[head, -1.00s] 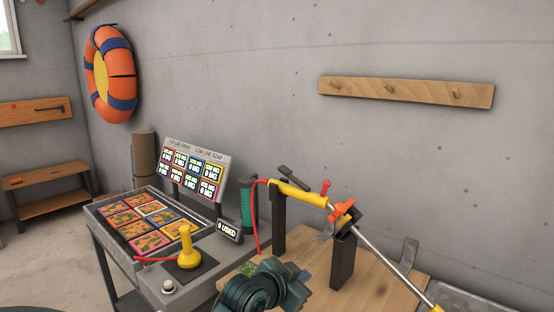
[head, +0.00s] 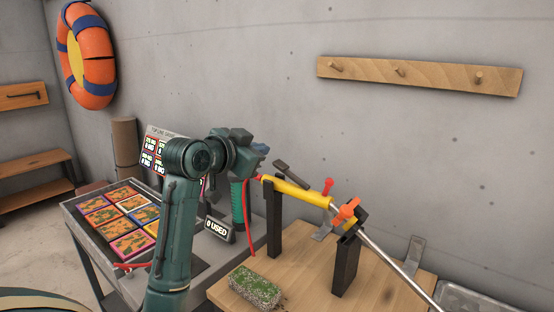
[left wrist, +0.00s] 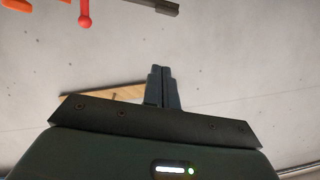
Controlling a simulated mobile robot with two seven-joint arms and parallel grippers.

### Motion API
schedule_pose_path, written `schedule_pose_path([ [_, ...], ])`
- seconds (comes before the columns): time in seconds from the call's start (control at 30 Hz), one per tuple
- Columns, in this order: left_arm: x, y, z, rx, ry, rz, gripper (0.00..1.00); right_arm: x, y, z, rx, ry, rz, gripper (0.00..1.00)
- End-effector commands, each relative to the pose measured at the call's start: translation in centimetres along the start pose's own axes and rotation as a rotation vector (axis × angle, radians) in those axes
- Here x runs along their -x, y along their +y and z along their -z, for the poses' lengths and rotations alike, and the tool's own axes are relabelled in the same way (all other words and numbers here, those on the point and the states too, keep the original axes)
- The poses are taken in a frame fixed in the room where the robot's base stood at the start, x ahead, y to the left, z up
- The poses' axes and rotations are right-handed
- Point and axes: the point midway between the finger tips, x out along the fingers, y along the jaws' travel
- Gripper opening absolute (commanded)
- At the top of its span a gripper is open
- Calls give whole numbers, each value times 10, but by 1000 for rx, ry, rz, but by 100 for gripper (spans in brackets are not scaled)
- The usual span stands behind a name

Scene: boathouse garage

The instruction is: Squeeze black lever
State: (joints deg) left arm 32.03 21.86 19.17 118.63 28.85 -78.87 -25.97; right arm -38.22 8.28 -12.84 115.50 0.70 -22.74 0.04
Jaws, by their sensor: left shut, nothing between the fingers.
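The black lever (head: 292,174) slants above the yellow handle (head: 292,190) of a lance. The lance lies across two black posts (head: 274,222) on the wooden bench. A red-knobbed lever (head: 327,187) and an orange piece (head: 347,209) sit further along it. My left gripper (head: 258,149) is shut and empty, up and to the left of the black lever and apart from it in the picture. In the left wrist view its closed fingers (left wrist: 162,88) show against the wall. The end of a dark bar, likely the black lever (left wrist: 155,6), shows at the top edge. My right gripper is out of view.
A green ribbed cylinder (head: 238,205) with a red hose stands close to my left arm. A mossy block (head: 255,287) lies on the bench (head: 310,280). A grey cart (head: 90,238) with coloured tiles is at left, partly behind my arm. The wall has a peg rail (head: 430,77).

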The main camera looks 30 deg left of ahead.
Motion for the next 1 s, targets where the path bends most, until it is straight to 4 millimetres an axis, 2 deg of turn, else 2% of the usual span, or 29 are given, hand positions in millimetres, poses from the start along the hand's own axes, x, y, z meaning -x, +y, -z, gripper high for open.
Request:
schedule_pose_path([
  [0.17,-2,0,0,1,0,-1,0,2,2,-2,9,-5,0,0],
  [0.27,-11,0,1,4,-1,-3,0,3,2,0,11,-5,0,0],
  [0.37,-26,0,1,5,-2,-3,0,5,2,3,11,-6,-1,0],
  [0.73,-102,0,2,4,-1,-3,0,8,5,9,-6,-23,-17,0],
  [0.83,-105,1,-18,3,-5,-2,0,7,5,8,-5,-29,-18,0],
  [1.0,-109,1,-34,2,-2,-1,0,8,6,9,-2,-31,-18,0],
])
